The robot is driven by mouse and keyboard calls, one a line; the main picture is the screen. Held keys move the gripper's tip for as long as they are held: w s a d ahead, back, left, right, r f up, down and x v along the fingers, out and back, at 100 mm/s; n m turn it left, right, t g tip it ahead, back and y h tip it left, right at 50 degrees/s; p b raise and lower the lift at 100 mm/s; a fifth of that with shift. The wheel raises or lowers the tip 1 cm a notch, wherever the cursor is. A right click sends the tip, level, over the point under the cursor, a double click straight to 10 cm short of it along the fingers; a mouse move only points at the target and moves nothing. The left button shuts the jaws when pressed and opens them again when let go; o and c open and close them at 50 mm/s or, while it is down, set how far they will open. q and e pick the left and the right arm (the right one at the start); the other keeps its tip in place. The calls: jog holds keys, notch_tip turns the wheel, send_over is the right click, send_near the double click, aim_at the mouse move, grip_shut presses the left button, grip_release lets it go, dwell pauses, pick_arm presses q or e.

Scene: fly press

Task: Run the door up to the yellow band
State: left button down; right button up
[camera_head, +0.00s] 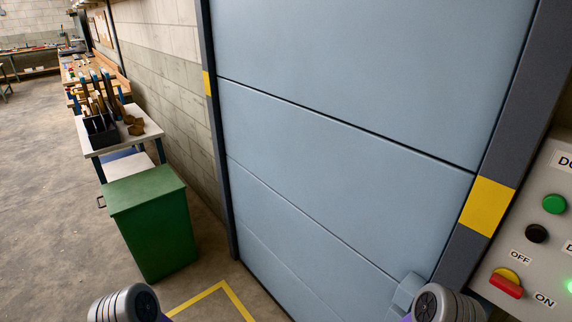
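The door (340,110) is a wide blue-grey panel door between dark posts. Its visible lower left edge is close to the floor; the rest of the bottom is out of frame. A yellow band (488,206) crosses the right post, and another yellow band (208,84) marks the left post. A grey control box (545,235) at the right carries a green button (554,204), a black button (537,233) and a red switch (506,285) on a yellow base between OFF and ON labels. Parts of my arms show at the bottom edge; neither gripper is visible.
A green bin (152,222) stands on the floor left of the door. Behind it is a small table (140,140) with tools in a black holder. Benches line the wall further back. Yellow tape (232,298) marks the floor before the door. A blue-grey block (408,291) sits low on the door's right side.

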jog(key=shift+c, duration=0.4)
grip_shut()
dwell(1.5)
